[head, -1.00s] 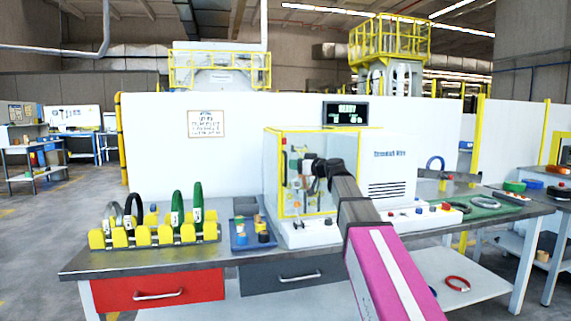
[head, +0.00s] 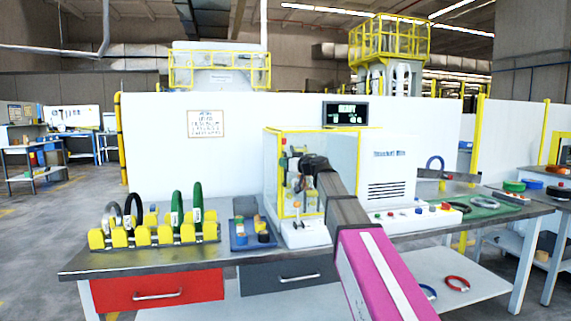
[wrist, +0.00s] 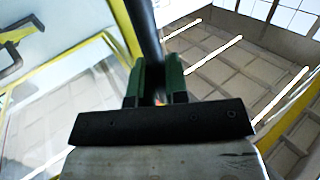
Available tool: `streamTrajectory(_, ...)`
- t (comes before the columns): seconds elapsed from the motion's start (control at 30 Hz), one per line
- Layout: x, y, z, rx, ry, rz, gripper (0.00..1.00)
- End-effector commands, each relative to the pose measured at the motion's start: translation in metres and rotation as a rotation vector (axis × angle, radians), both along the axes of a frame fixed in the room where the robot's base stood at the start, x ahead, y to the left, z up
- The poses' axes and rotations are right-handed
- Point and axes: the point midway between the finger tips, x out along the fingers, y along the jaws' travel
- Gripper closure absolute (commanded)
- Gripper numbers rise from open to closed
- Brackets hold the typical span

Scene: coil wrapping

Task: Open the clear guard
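The clear guard (head: 268,180) is a see-through panel in a yellow frame at the left end of the white wrapping machine (head: 387,168). In the wrist view its yellow frame (wrist: 123,25) runs up beside my gripper. My gripper (head: 302,165) is at the front of the guard in the head view; its fingertips are small and partly hidden by my arm. In the wrist view the two green fingers of my gripper (wrist: 155,82) stand either side of a dark bar, the guard's handle (wrist: 143,25), and appear closed on it.
A yellow rack (head: 150,235) with several coils and a blue tray (head: 240,243) stand on the bench left of the machine. A control panel with buttons (head: 420,212) and a green mat (head: 485,208) lie to the right. A display (head: 345,113) is above.

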Motion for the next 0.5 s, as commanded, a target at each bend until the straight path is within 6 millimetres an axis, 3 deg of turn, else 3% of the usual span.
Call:
streamTrajectory(0.27, 0.003, -0.011, 0.0, -0.001, 0.001, -0.002, 1.0)
streamTrajectory(0.37, 0.008, -0.026, 0.0, -0.001, 0.001, -0.002, 1.0)
streamTrajectory(0.5, 0.019, -0.061, 0.0, -0.001, 0.001, -0.004, 1.0)
